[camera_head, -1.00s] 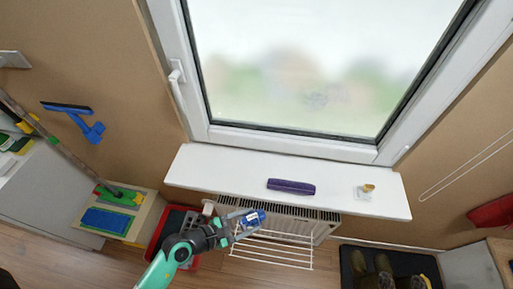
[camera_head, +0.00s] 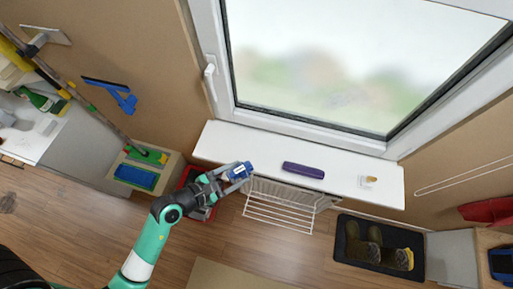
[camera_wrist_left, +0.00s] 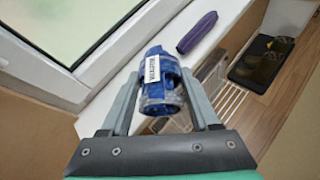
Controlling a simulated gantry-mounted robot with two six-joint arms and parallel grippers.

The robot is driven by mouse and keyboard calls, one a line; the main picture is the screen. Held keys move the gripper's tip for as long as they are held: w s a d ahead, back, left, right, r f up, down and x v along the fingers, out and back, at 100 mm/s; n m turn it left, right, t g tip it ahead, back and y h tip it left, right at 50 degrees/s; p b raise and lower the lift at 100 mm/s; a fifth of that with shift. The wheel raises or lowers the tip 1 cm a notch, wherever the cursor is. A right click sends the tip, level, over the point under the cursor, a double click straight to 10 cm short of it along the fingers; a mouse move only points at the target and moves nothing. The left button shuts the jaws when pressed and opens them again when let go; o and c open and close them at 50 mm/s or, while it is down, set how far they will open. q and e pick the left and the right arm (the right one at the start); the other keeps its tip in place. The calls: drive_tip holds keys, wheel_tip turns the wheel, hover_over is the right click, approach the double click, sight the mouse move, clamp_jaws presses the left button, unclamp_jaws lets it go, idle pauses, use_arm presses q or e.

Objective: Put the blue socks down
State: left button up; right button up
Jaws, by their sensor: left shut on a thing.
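My left gripper (camera_head: 232,175) is shut on the blue socks (camera_head: 240,169), a rolled blue bundle with a white label. In the left wrist view the socks (camera_wrist_left: 160,80) sit between the two grey fingers, label showing. In the head view they overlap the front edge of the white windowsill (camera_head: 265,170), left of a purple object (camera_head: 303,170). I cannot tell their height above the sill. My right gripper is not in view.
A white radiator with a wire drying rack (camera_head: 280,210) is below the sill. A small item (camera_head: 367,181) stands at the sill's right. A black tray with boots (camera_head: 378,247) is on the floor at right. A red bin (camera_head: 190,178) is behind my left arm.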

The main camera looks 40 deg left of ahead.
use_arm(q)
drive_tip(key=w+a+f+b, duration=0.1)
drive_tip(key=w+a+f, duration=0.25)
drive_tip(key=w, duration=0.35)
drive_tip(key=b, duration=0.2)
hover_over(247, 157)
drive_tip(key=f, duration=0.5)
drive_tip(key=shift+s+d, duration=0.2)
drive_tip(key=shift+s, duration=0.2)
drive_tip(key=shift+w+a+f, duration=0.15)
drive_tip(key=shift+w, duration=0.15)
drive_tip(key=shift+w+f+b, duration=0.1)
drive_tip(key=shift+f+b, duration=0.1)
drive_tip(key=shift+b, duration=0.15)
drive_tip(key=shift+w+a+f+b, duration=0.1)
drive_tip(key=shift+f+b, duration=0.45)
drive_tip(key=shift+f, duration=1)
drive_tip(key=shift+f, duration=0.1)
drive_tip(key=shift+f, duration=0.15)
drive_tip(key=o, duration=1.4)
drive_tip(key=shift+c, duration=0.2)
